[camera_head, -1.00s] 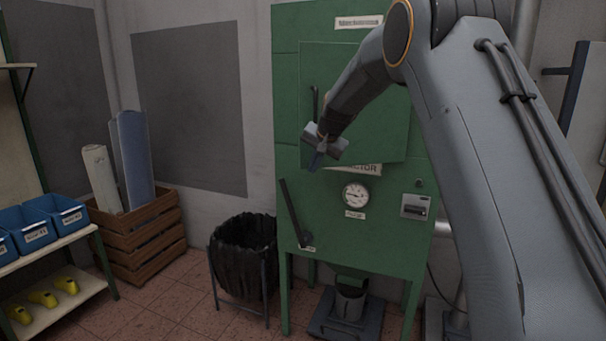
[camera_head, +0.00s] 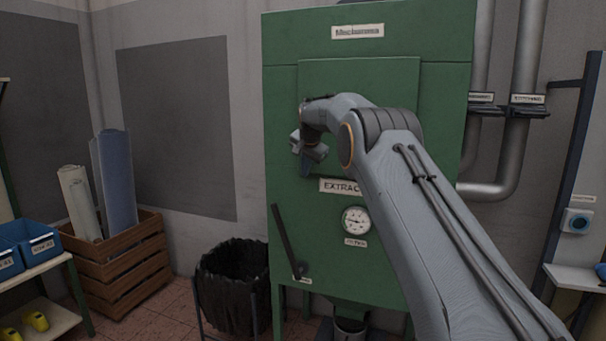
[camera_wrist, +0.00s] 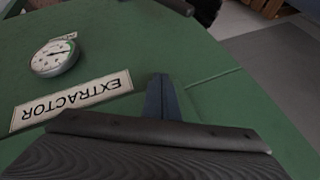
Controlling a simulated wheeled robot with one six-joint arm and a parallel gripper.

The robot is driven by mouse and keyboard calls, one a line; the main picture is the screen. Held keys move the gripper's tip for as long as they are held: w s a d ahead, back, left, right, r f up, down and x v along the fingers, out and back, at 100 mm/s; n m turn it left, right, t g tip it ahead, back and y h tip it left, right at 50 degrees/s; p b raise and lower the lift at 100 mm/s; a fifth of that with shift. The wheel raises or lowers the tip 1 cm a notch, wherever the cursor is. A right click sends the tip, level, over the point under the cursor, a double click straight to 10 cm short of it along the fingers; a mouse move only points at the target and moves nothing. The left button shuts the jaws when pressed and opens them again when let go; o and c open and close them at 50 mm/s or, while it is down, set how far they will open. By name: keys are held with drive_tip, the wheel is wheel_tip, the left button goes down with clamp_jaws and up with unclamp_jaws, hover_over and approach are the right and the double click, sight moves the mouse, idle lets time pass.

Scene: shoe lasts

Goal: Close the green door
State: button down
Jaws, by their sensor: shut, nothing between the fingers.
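The green door (camera_head: 345,80) is a square panel on the upper front of the green extractor cabinet (camera_head: 310,225). It looks roughly flush with the cabinet face, though a small gap cannot be ruled out. My arm covers its lower middle, and the door handle is hidden. My gripper (camera_head: 307,170) is shut and empty at the door's lower left edge. In the wrist view the shut fingers (camera_wrist: 162,98) point over the green surface beside the EXTRACTOR label (camera_wrist: 75,100). Whether they touch it cannot be told.
A dark lever (camera_head: 285,240) and a gauge (camera_head: 356,220) sit below the door. A black-lined bin (camera_head: 235,280) and a wooden crate (camera_head: 118,265) stand left. Grey pipes (camera_head: 520,130) run at right. A shelf with blue bins (camera_head: 30,240) is far left.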

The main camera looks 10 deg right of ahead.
drive_tip(key=shift+w+d+r, duration=0.25)
drive_tip(key=shift+w+r, duration=0.15)
drive_tip(key=shift+w, duration=0.05)
drive_tip(key=shift+s, duration=0.1)
drive_tip(key=s+a+r+b, duration=0.3)
drive_tip(key=s+a+r, duration=0.4)
drive_tip(key=a, duration=0.1)
drive_tip(key=s+d+f+n+g, duration=0.2)
drive_tip(key=s+d+f, duration=0.2)
drive_tip(key=s+f, duration=0.55)
drive_tip(key=s+d+f+n+g, duration=0.15)
drive_tip(key=s+d+f, duration=0.35)
drive_tip(key=s, duration=0.8)
drive_tip(key=s+d+f+n+g, duration=0.1)
drive_tip(key=s+d+f+n, duration=0.15)
drive_tip(key=s+f, duration=0.7)
drive_tip(key=s+d+f+n+g, duration=0.1)
drive_tip(key=s+f, duration=0.2)
drive_tip(key=s, duration=0.7)
drive_tip(key=s+f+n+g, duration=0.1)
drive_tip(key=s+f, duration=0.2)
drive_tip(key=s, duration=0.8)
drive_tip(key=shift+s+d+n, duration=0.2)
drive_tip(key=shift+d+n, duration=0.1)
drive_tip(key=shift+d, duration=0.05)
